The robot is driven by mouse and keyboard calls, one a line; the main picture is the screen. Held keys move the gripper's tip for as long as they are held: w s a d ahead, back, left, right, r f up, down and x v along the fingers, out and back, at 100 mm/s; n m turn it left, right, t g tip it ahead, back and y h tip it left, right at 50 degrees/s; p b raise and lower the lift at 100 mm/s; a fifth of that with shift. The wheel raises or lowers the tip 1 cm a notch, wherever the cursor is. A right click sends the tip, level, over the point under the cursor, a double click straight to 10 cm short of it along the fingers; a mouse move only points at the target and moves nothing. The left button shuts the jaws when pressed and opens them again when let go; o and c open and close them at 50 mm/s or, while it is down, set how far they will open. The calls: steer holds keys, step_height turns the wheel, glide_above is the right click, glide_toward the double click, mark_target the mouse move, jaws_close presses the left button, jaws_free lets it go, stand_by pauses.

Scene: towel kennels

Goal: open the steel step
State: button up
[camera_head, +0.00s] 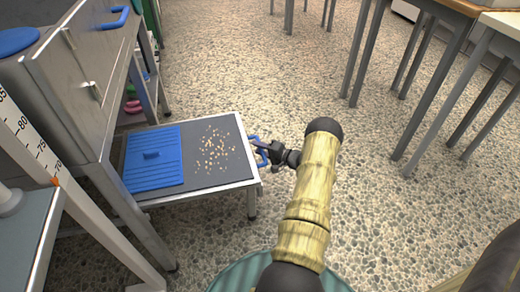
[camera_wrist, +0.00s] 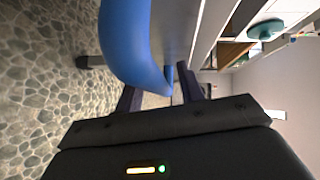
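The steel step (camera_head: 195,196) stands out from the cabinet over the floor, with a dark top and a leg at its outer corner. Its blue handle (camera_head: 263,160) is on the outer right end. My gripper (camera_head: 259,146) is at this handle, reaching in from the right. In the wrist view the handle (camera_wrist: 126,45) looms large and curves down in front of my gripper (camera_wrist: 160,92). The two dark fingers stand apart, with a light gap visible between them. Whether they touch the handle is hard to tell.
A blue ridged panel (camera_head: 153,160) and scattered crumbs (camera_head: 216,148) lie on the step. The steel cabinet (camera_head: 85,65) stands at the left. Table legs (camera_head: 430,90) stand at the right. Pebbled floor (camera_head: 240,70) is clear beyond the step.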

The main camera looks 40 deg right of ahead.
steer(key=shift+d, duration=0.1)
steer(key=shift+s+d+r+p, duration=0.2)
steer(key=shift+s+p, duration=0.15)
steer(key=shift+s, duration=0.15)
steer(key=p+v, duration=0.6)
steer(key=v, duration=1)
steer(key=shift+s, duration=0.15)
